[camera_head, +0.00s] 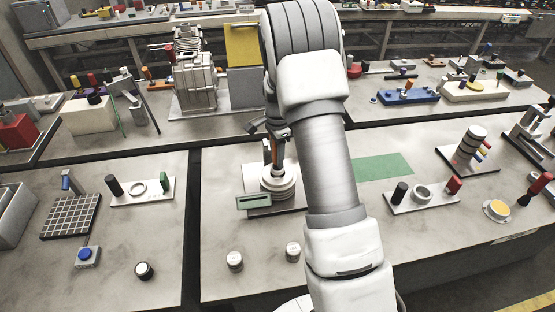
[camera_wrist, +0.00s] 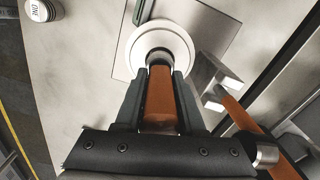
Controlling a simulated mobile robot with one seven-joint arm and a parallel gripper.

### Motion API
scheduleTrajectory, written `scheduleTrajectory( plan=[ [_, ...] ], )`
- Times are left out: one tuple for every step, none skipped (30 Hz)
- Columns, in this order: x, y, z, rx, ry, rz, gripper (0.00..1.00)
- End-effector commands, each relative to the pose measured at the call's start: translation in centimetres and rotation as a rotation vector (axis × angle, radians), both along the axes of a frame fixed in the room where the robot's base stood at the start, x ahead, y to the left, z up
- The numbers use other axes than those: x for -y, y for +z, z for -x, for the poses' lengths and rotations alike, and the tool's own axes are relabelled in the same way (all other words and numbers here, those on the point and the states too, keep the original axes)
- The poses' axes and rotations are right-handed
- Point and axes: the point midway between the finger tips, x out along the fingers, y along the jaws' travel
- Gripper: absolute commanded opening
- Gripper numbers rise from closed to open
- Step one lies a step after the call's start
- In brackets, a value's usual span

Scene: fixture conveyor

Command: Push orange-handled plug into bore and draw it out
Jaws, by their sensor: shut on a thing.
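The orange-handled plug (camera_head: 273,151) stands upright over the round, stepped, pale metal fixture (camera_head: 279,187) left of my arm. In the wrist view its orange handle (camera_wrist: 160,100) lies between the two dark fingers of my gripper (camera_wrist: 162,74), which is shut on it. The round fixture (camera_wrist: 136,40) lies straight beyond the fingertips, with the plug's narrow end over its middle. The bore's mouth is hidden by the plug and fingers, so I cannot tell how deep the plug sits. In the head view my gripper (camera_head: 275,140) is partly hidden by my arm.
Two small round pieces (camera_head: 234,261) stand in front. A green mat (camera_head: 384,167) lies right of my arm. A bracket with an orange bar (camera_wrist: 236,112) is close right of my gripper in the wrist view.

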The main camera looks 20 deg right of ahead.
Motion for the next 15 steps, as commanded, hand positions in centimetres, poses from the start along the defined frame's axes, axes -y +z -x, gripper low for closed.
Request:
scheduleTrajectory(
  plan=[
    [0.01,0.06,-0.04,0.001,0.000,0.000,0.00],
    [0.01,0.06,-0.04,0.001,0.000,0.000,0.00],
    [0.01,0.06,-0.04,0.001,0.000,0.000,0.00],
    [0.01,0.06,-0.04,0.001,0.000,0.000,0.00],
    [0.01,0.06,-0.04,0.001,0.000,0.000,0.00],
    [0.01,0.06,-0.04,0.001,0.000,0.000,0.00],
    [0.01,0.06,-0.04,0.001,0.000,0.000,0.00],
    [0.01,0.04,-0.04,0.001,0.000,0.000,0.00],
    [0.01,0.00,-0.04,0.001,0.000,0.000,0.00],
    [0.01,-0.04,-0.04,0.001,0.000,0.000,0.00],
    [0.01,-0.10,-0.04,0.001,0.000,0.000,0.00],
    [0.01,-0.20,-0.04,0.001,0.000,0.000,0.00],
    [0.01,-0.28,-0.04,0.001,0.000,0.000,0.00],
    [0.01,-0.37,-0.04,0.001,0.000,0.000,0.00],
    [0.01,-0.50,-0.04,0.001,0.000,0.000,0.00]
  ],
)
